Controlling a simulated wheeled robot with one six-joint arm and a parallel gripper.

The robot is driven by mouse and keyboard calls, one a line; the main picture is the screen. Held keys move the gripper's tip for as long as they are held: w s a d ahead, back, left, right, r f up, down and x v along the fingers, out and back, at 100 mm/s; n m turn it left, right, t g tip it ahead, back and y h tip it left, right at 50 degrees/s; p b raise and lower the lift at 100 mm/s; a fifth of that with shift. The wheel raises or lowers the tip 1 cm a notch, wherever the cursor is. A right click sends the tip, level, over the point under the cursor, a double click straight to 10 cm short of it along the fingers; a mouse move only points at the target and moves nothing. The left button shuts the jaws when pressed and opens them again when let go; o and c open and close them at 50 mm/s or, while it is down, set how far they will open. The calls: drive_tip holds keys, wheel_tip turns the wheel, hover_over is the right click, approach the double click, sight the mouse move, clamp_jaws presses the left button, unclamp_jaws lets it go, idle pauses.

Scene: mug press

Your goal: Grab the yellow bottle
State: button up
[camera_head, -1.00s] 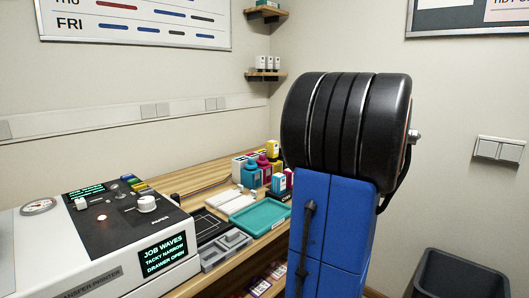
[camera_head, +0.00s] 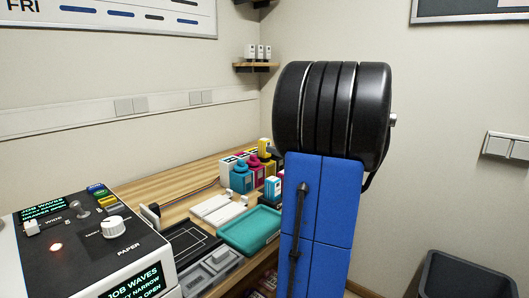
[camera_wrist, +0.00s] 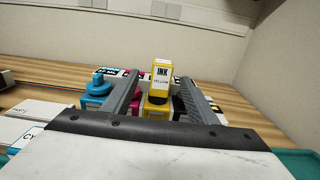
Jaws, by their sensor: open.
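The yellow bottle (camera_wrist: 160,82) shows in the wrist view, upright, with a white label reading INK YELLOW on its front. My gripper (camera_wrist: 160,76) is open, with one grey finger on each side of the bottle in that picture. I cannot tell whether the bottle is between the fingers or still beyond their tips. Its lower part is partly hidden behind my gripper. In the head view a yellow bottle (camera_head: 264,146) stands at the back of the ink group. My gripper is hidden there.
A cyan bottle (camera_wrist: 97,88) stands left of the fingers, with magenta and dark items close by. In the head view a teal tray (camera_head: 249,232) lies in front of the bottles. A printer (camera_head: 88,245) stands at the left, and a dark bin (camera_head: 462,278) at the lower right.

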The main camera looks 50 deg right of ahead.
sight(267, 158)
drive_tip(key=w, duration=0.6)
drive_tip(key=shift+w+a, duration=0.25)
drive_tip(key=shift+w+f, duration=0.2)
drive_tip(key=shift+w, duration=2.55)
drive_tip(key=c, duration=1.2)
drive_tip(key=shift+c, duration=0.2)
drive_tip(key=shift+r, duration=0.15)
